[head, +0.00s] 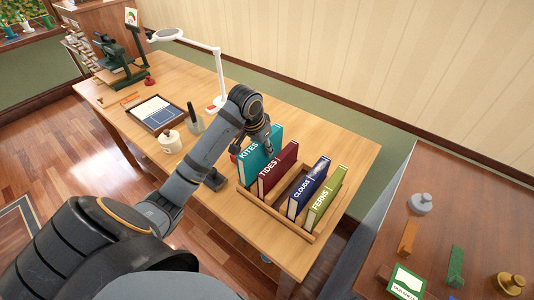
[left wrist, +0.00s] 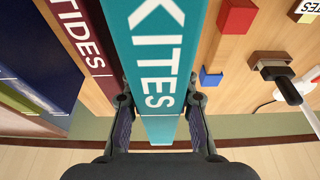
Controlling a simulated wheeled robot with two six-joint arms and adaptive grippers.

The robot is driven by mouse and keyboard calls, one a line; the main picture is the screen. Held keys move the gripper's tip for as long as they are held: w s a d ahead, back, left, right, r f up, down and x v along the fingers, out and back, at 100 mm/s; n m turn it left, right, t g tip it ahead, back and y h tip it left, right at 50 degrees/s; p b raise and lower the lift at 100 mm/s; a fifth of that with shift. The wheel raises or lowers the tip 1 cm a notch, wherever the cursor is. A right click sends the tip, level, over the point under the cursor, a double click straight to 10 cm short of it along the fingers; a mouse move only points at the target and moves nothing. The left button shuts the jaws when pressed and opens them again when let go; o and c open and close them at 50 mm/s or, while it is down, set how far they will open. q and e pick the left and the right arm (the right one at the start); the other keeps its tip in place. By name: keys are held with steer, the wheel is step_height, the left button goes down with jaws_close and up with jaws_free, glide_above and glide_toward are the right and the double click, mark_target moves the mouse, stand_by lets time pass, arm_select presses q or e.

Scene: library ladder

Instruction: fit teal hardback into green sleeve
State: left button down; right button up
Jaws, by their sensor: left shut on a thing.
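The teal hardback (head: 262,156), lettered KITES, stands at the left end of a wooden rack (head: 268,215) on the table. My left gripper (head: 268,142) reaches it from behind. In the left wrist view its fingers (left wrist: 160,112) are shut on the two sides of the teal hardback (left wrist: 157,60). Whether the book's lower edge still touches the rack is hidden. I cannot make out a green sleeve for certain; a green-bordered piece (head: 407,283) with a white face stands on the bench at the lower right. My right gripper is not in view.
Beside the teal book stand a dark red TIDES book (head: 278,168), a blue CLOUDS book (head: 308,187) and an olive FERNS book (head: 328,196). A white lamp (head: 217,80), a mug (head: 170,142) and a framed tray (head: 157,113) are further left. The table's right end is clear.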

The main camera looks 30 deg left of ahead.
mark_target(254, 144)
arm_select(q)
steer(key=s+r, duration=0.2)
steer(key=r, duration=0.1)
steer(key=s+r, duration=0.1)
steer(key=shift+s+a+r, duration=0.25)
steer(key=shift+s+a, duration=0.05)
steer(key=shift+a, duration=0.1)
steer(key=s, duration=0.2)
steer(key=shift+s+a+r, duration=0.3)
steer(key=shift+r, duration=0.05)
steer(key=shift+s+a+r, duration=0.1)
steer(key=shift+s+r, duration=0.05)
steer(key=shift+s, duration=0.05)
steer(key=shift+s+r, duration=0.15)
steer(key=shift+s, duration=0.35)
steer(key=p+v, duration=0.2)
steer(key=p, duration=0.3)
steer(key=shift+s, duration=0.1)
steer(key=s+p, duration=0.1)
steer(key=p, duration=0.2)
steer(key=s+p, duration=0.1)
steer(key=p, duration=0.3)
steer(key=s+p, duration=0.1)
steer(key=p, duration=0.2)
steer(key=shift+s+r, duration=0.15)
steer(key=shift+r, duration=0.15)
steer(key=shift+s+f+p, duration=0.15)
steer(key=shift+s+p, duration=0.15)
steer(key=shift+p, duration=0.35)
